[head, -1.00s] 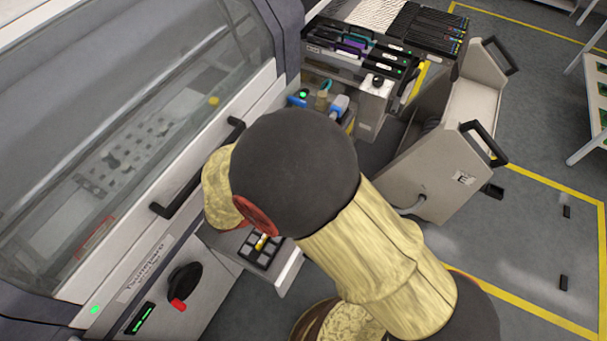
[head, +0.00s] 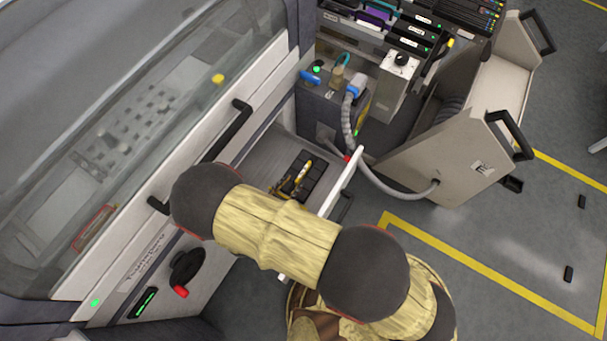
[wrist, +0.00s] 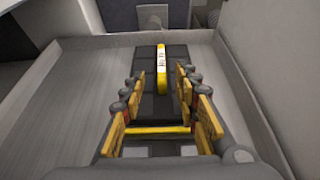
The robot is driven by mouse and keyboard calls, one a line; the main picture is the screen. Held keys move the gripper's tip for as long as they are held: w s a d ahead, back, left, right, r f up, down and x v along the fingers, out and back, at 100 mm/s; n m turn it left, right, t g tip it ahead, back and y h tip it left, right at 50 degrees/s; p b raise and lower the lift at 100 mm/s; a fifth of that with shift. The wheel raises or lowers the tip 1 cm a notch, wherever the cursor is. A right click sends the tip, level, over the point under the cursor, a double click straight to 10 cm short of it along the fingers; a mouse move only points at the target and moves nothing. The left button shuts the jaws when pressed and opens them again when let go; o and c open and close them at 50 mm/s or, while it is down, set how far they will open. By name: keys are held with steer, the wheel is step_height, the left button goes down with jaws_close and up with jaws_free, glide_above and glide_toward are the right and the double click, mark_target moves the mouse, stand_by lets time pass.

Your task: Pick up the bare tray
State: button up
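A dark tray with square compartments (head: 318,183) lies in the open, light grey drawer of the machine. A yellow bar with a white label (head: 303,172) runs along its middle. In the wrist view the tray (wrist: 147,105) is straight ahead, with the yellow bar (wrist: 161,72) upright along its centre line. My gripper (wrist: 161,82) is open, its yellow-padded fingers on either side of the bar's line and apart from it. In the head view my gripper (head: 282,190) is at the tray's near left end, partly hidden by my arm. I see no loose parts in the compartments.
The drawer (head: 345,180) has raised walls around the tray. A machine window with black handles (head: 228,130) is at left. A grey box with a hose (head: 330,110) stands behind the drawer, and a beige trolley (head: 450,155) at right.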

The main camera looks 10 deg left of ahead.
mark_target(299, 177)
steer(key=b+x, duration=0.1)
steer(key=x, duration=0.3)
steer(key=shift+d, duration=0.1)
steer(key=shift+c, duration=0.8)
jaws_close()
